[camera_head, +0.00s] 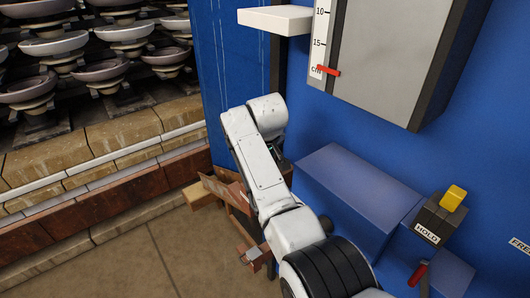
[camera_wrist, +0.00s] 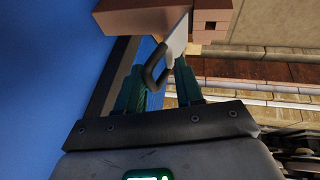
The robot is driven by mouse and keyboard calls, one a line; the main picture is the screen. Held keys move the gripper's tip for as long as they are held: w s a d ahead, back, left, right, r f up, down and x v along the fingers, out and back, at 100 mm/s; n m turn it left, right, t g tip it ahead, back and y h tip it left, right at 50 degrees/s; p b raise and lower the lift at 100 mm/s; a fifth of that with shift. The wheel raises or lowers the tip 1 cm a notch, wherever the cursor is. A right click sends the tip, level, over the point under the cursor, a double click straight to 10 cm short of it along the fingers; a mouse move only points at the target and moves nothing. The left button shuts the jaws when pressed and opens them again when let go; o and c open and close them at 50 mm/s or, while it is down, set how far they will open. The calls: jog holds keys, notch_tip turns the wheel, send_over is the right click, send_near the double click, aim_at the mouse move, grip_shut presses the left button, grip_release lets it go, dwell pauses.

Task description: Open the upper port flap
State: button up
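In the wrist view, my gripper (camera_wrist: 160,78) has two teal fingers standing apart. A dark loop handle (camera_wrist: 153,72) on a light grey plate (camera_wrist: 178,38) shows between and just beyond the fingertips. I cannot tell whether the fingers touch it, or whether this plate is the upper port flap. A brown box-like part (camera_wrist: 138,18) lies beyond it. No port flap is clearly identifiable there.
A grey cabinet (camera_head: 395,50) with a scale and red pointer (camera_head: 325,71) is at upper right, beside a white shelf (camera_head: 275,20). Insulator stacks (camera_head: 100,75) fill the left.

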jog(key=b+v, duration=0.1)
jog(key=v, duration=0.9)
jog(key=shift+s+d+r, duration=0.15)
jog(key=shift+r, duration=0.05)
